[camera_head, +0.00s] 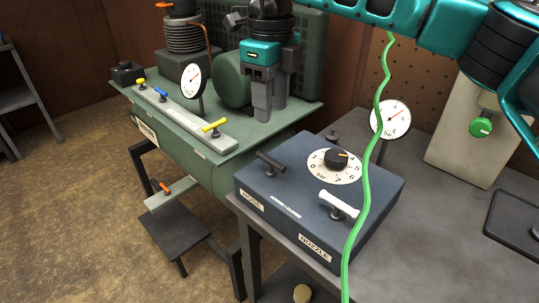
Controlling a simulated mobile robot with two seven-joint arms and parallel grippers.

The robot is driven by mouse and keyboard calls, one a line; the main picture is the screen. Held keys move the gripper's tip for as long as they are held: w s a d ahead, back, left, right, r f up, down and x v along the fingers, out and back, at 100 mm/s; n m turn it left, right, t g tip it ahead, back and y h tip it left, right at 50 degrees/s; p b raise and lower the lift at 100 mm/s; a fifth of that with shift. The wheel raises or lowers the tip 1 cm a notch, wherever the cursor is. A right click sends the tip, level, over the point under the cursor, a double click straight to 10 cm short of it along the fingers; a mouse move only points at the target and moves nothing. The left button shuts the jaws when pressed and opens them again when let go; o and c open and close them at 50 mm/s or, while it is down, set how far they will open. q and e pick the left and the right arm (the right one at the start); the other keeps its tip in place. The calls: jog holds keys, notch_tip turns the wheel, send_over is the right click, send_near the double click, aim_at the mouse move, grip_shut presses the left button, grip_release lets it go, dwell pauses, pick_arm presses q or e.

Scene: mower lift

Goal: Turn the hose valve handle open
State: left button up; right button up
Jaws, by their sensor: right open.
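The dark hose valve handle (270,161) stands on a short stem at the left of the blue-grey control box (305,220), above the HOSE label (252,200). It slants across the box top. My right gripper (270,111) points down, its fingers apart and empty. In the picture it is above and behind the handle, not touching it. Its exact height is hard to tell. My left gripper is not in view.
A white handle (338,203) stands near the NOZZLE label, beside a pressure dial (334,167). A green hose (362,185) hangs before the box's right side. The green compressor (200,150) with gauge and coloured levers is at left. Bench (430,220) is partly clear.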

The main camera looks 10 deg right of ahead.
aim_at(271, 159)
notch_tip(271, 159, down, 13)
jog(key=shift+r+b, duration=0.2)
jog(key=shift+b, duration=0.15)
jog(key=shift+c, duration=0.4)
grip_shut()
